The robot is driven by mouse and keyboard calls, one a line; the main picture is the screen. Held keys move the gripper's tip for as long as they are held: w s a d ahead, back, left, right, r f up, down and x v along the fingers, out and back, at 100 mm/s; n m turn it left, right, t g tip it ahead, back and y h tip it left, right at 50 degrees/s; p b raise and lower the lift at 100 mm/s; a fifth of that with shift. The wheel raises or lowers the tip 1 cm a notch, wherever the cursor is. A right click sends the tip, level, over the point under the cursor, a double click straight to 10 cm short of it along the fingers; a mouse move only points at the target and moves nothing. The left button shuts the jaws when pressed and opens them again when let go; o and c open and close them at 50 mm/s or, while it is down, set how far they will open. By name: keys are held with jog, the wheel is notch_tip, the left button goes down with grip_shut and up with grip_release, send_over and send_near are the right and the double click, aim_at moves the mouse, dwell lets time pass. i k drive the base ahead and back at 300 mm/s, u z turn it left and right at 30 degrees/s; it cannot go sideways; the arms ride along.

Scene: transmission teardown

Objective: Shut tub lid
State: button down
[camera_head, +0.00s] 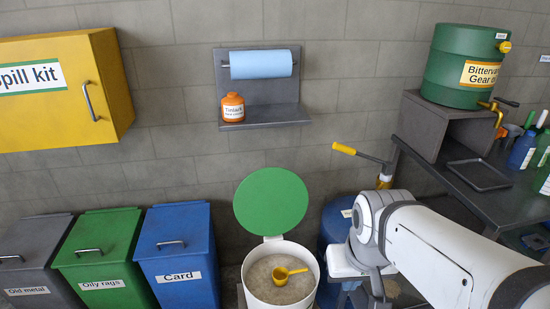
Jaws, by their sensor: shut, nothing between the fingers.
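The white tub (313,286) stands at the bottom middle, right of the blue bin. Its round green lid (271,201) stands up open at the tub's back edge, its flat face towards me. Pale grainy material fills the tub, and a yellow scoop (283,275) lies on it. My gripper (377,291) hangs from the white arm, right of the tub and in front of the blue drum. It is shut and empty, apart from the lid. The arm hides part of the drum, and the frame's lower edge cuts off the tub's bottom.
Grey, green and blue (182,258) bins stand left of the tub. The blue drum (334,222) with a yellow-handled pump (345,149) is close on the right. A wall shelf (266,116) holds an orange bottle and paper roll. A dark bench (481,197) stands right.

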aim_at(270, 201)
jog(key=z, duration=3.1)
jog(key=k, duration=2.45)
jog(key=u, duration=2.25)
jog(key=i, duration=0.95)
jog(key=z, duration=0.05)
